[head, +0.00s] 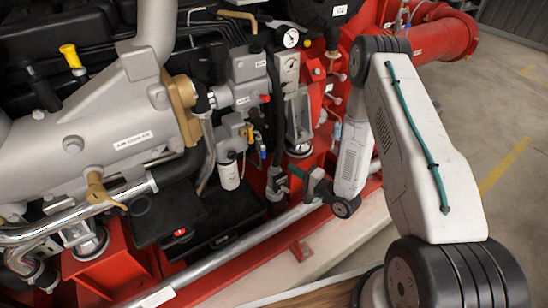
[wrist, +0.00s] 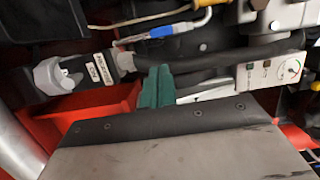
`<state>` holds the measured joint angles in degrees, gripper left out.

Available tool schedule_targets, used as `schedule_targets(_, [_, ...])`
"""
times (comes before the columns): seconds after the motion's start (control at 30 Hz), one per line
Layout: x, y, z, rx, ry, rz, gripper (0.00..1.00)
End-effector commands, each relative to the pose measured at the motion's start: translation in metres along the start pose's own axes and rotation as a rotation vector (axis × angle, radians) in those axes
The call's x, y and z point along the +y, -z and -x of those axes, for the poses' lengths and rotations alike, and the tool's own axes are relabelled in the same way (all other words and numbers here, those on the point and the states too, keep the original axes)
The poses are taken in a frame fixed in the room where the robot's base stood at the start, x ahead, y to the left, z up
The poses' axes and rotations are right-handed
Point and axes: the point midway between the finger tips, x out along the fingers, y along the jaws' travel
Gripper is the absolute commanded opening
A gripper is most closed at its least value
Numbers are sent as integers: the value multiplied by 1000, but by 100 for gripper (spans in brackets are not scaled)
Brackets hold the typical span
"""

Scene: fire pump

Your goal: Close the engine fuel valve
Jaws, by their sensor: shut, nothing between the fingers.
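A grey-and-black fitting with a white label stands low on the engine's front, in the head view (head: 275,182) and at the left of the wrist view (wrist: 92,68). It may be the engine fuel valve, but I cannot read its label surely. A pale grey knob or handle (wrist: 55,75) sits on its end. My gripper (head: 297,172) is just right of this fitting in the head view. Its green fingers also show in the wrist view (wrist: 156,86), together and empty, right of the fitting. I cannot tell whether they touch anything.
A dark hose (wrist: 235,55) runs behind my fingers to a gauge panel (wrist: 272,72). A silver pipe (head: 235,250) and red frame lie below. A brass handle (head: 98,192) and yellow-capped handle (head: 70,55) are at left. Floor is open at right.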

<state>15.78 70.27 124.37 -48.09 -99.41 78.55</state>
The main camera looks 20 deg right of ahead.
Motion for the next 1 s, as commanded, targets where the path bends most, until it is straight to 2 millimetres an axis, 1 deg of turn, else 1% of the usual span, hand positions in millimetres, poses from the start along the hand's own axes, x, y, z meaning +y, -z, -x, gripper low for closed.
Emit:
schedule_targets(0.33, [1,-1,2,0,9,-12,0])
schedule_targets(0.47, [1,-1,-2,-1,9,-11,0])
schedule_targets(0.57, [1,-2,-13,-3,10,-10,0])
schedule_targets(0.8, [0,-2,-57,-4,11,-9,0])
schedule_targets(0.9, [0,-2,-74,-3,10,-10,0])
schedule_targets(1.0, [0,-2,-86,-1,9,-9,0])
